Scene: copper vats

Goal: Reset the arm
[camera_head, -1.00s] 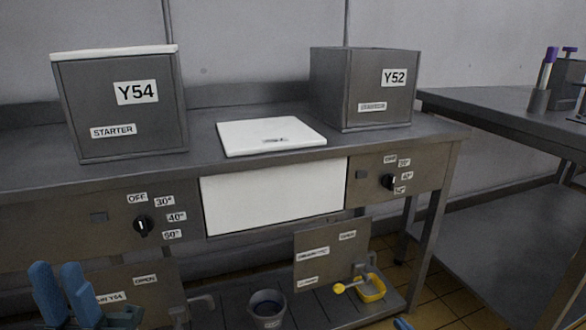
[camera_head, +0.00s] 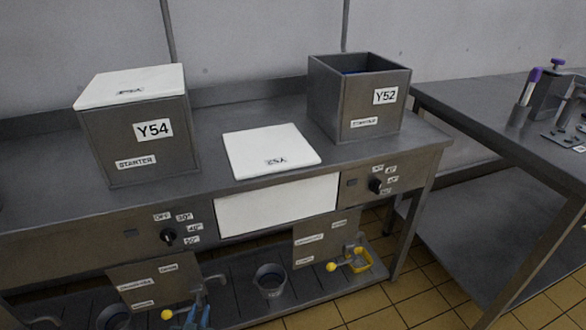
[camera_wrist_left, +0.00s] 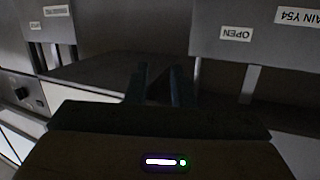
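My left gripper (camera_head: 198,318) shows at the bottom edge of the head view, in front of the drain fittings under the Y54 vat. Only the blue finger ends show there. In the left wrist view its two dark fingers (camera_wrist_left: 159,88) stand apart with a gap and nothing between them. My right gripper is not in view.
The Y54 vat (camera_head: 142,143) has its white lid (camera_head: 130,85) on. The Y52 vat (camera_head: 350,108) is open. Its white lid (camera_head: 265,148) lies on the counter. A bucket (camera_head: 270,280) and yellow-handled tap (camera_head: 350,260) are below. Another table (camera_head: 480,110) stands right.

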